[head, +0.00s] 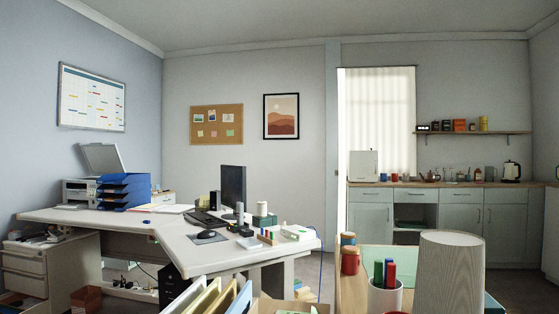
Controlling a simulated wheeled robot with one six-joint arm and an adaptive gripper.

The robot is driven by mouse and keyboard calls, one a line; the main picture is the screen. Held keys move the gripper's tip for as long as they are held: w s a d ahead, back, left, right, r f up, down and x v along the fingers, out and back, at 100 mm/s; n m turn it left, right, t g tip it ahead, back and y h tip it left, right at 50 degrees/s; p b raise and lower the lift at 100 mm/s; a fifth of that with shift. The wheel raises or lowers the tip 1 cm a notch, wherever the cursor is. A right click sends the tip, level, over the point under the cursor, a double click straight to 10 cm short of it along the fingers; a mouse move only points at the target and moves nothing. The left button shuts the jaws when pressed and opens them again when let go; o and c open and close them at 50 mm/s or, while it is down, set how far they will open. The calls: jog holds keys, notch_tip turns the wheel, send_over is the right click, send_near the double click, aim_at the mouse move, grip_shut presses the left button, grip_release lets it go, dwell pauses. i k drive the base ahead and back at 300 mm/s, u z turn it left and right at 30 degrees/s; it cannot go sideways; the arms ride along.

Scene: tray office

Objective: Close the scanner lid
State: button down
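The scanner (76,192) stands on the left part of the white desk, against the left wall. It is a light grey box with a dark front. Its lid (102,157) is raised and tilted back, well open. A blue letter tray stack (124,192) stands just right of the scanner and hides part of its right side. My gripper is not in view.
The white desk (195,256) also bears a monitor (233,187), a keyboard (203,220) and a mouse (207,234). Nearer stand a ribbed pale cylinder (450,272), a pen cup (384,297) and upright folders (222,298). A drawer cabinet (25,262) stands below the scanner's side.

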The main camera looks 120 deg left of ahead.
aim_at(101, 158)
jog(key=u, duration=1.6)
jog(key=i, duration=3.3)
jog(key=u, duration=2.5)
jog(key=i, duration=5.35)
jog(key=z, duration=0.05)
